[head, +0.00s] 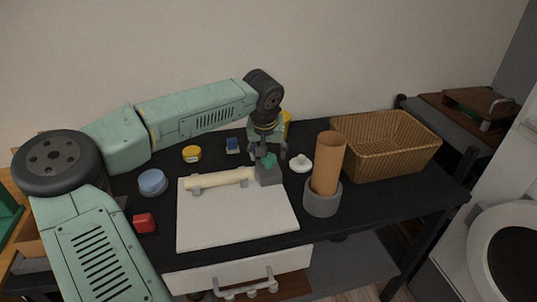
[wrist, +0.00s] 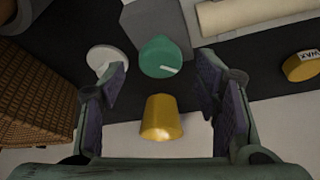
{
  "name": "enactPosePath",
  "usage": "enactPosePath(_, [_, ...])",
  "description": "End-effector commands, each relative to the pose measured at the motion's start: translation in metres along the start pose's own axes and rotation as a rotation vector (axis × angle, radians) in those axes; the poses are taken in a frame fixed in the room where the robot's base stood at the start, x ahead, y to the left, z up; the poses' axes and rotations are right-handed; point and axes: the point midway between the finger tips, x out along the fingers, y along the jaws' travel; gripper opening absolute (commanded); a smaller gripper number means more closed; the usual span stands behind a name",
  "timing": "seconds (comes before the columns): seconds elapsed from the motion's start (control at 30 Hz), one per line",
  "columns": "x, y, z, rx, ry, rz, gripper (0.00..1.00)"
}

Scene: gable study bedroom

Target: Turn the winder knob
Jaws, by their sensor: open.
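The winder knob (wrist: 163,57) is a round green knob with a white pointer line, in front of a dark grey block (wrist: 153,22). In the head view the knob (head: 269,160) shows partly between my fingers, above the grey block (head: 270,177) at the right end of a cream roller (head: 220,179). My gripper (head: 267,156) is open and points down over the knob. In the wrist view my gripper (wrist: 160,85) has its fingers spread wide, left and right of the knob, with nothing held. Whether a finger touches it, I cannot tell.
A yellow cup (wrist: 158,118) stands behind the gripper. A white round item (head: 300,162), a brown tube (head: 328,163) in a grey holder (head: 322,204) and a wicker basket (head: 400,165) are to the right. A blue tin (head: 152,183) and yellow tin (head: 192,153) are left. The white board (head: 240,225) has bare room in front.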

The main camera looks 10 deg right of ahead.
Motion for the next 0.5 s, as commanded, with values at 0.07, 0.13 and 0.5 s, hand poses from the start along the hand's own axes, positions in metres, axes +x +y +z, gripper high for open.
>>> enactPosePath(0.07, [-0.018,-0.001,-0.001,-0.001,0.003,-0.002,0.57])
enactPosePath(0.13, [-0.034,-0.001,-0.001,0.000,0.004,-0.003,0.57])
enactPosePath(0.5, [-0.093,0.000,-0.001,0.000,0.002,-0.002,0.57])
